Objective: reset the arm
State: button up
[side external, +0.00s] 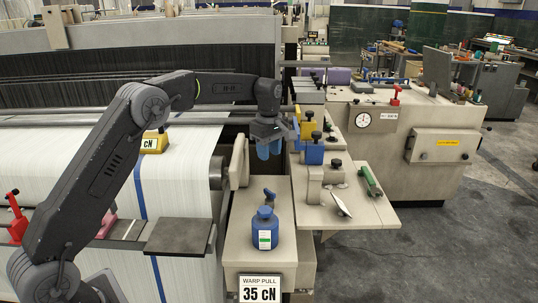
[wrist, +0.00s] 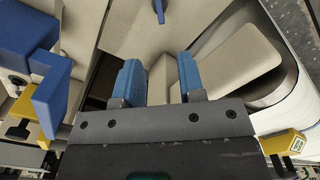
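My gripper (side external: 268,150) hangs at the end of my dark grey arm, above the gap between the white cloth and the beige side unit. Its blue fingers point down. In the wrist view my gripper (wrist: 160,82) shows two blue fingers standing apart, with nothing between them. A blue weight (side external: 265,232) with a knob and a pale label stands upright on the beige ledge (side external: 240,255) below and in front of the gripper, apart from it.
A yellow block (side external: 154,142) marked cN sits on the white cloth (side external: 190,150). Blue and yellow knobbed blocks (side external: 313,153) stand close right of the gripper. A "WARP PULL 35 cN" sign (side external: 260,288) fronts the ledge. A green-handled tool (side external: 370,180) lies on the right shelf.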

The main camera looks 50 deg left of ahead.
jog(key=s+d+r+m+t, duration=0.2)
jog(key=s+d+r+m, duration=0.3)
jog(key=s, duration=0.4)
jog(key=s+d+r+m+t, duration=0.15)
jog(key=s+r+m, duration=0.25)
jog(key=s+r, duration=0.45)
jog(key=s+d+f+m, duration=0.1)
jog(key=s+f+m, duration=0.1)
jog(key=s, duration=0.4)
jog(key=s+d+f+m+t, duration=0.1)
jog(key=s+f+m, duration=0.1)
jog(key=s+m, duration=0.2)
jog(key=s+d+f+m+t, duration=0.1)
jog(key=s+d+f+m, duration=0.1)
jog(key=s, duration=0.6)
jog(key=shift+s+m, duration=0.2)
jog(key=shift+m, duration=0.2)
